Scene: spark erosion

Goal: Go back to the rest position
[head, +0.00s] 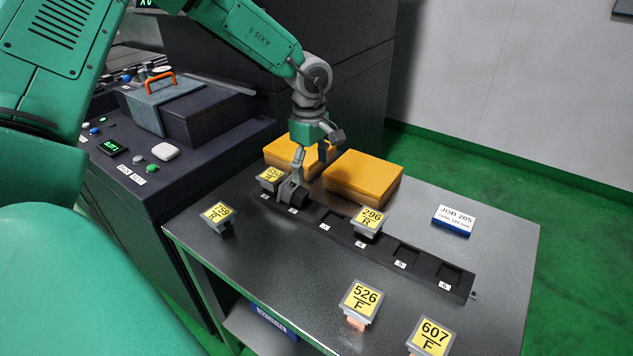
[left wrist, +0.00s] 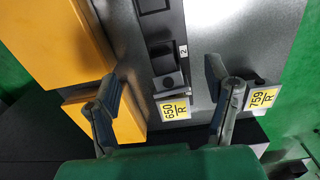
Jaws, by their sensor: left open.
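My left gripper (head: 314,166) is open and empty above the left end of the black rack (head: 429,273) in the head view. Piece 296 R (head: 369,219) sits at slot 4. Piece 759 R (head: 217,215) stands on the table, left of the rack. My right gripper is not in view.
Pieces 526 F (head: 361,299) and 607 F (head: 432,338) stand at the front of the grey table (head: 500,235). Two orange boxes (head: 362,178) lie behind the rack. A JOB 205 card (head: 455,219) stands right. A dark control console (head: 190,150) adjoins the table's left.

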